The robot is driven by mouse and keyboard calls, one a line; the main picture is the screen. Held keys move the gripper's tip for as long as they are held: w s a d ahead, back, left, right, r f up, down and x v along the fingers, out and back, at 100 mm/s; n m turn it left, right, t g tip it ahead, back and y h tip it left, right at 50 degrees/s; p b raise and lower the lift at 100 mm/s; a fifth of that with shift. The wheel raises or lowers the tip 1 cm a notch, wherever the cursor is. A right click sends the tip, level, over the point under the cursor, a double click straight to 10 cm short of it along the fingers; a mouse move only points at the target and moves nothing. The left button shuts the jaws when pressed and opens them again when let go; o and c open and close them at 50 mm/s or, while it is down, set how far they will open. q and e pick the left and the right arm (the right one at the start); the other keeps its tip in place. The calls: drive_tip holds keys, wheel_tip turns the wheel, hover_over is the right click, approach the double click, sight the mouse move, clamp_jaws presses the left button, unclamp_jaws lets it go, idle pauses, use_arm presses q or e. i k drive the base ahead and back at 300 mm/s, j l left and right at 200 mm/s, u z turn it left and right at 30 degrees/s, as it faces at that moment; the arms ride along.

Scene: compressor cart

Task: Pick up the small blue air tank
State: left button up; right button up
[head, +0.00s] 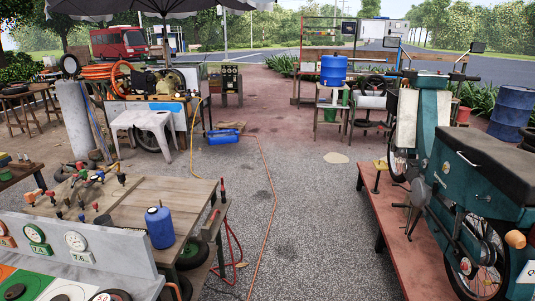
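A small blue tank (160,228) with a dark fitting on top stands upright on the wooden workbench (178,192), near its front right part, just behind a grey gauge panel (80,242). Nothing touches it from above. Neither of my grippers shows in the head view.
Several small tools and fittings (88,190) lie on the bench's left part. A motorcycle (455,175) stands on a red platform (392,225) at right. Gravel ground (310,220) between is open, crossed by an orange hose (270,180).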

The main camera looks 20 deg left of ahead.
sight(158, 218)
drive_tip(key=i+u, duration=0.25)
drive_tip(key=u, duration=0.25)
drive_tip(key=i+u, duration=0.25)
drive_tip(key=u, duration=0.2)
drive_tip(key=i+l+u, duration=0.25)
drive_tip(key=u, duration=0.25)
drive_tip(key=i+l+u, duration=0.2)
drive_tip(key=u, duration=0.25)
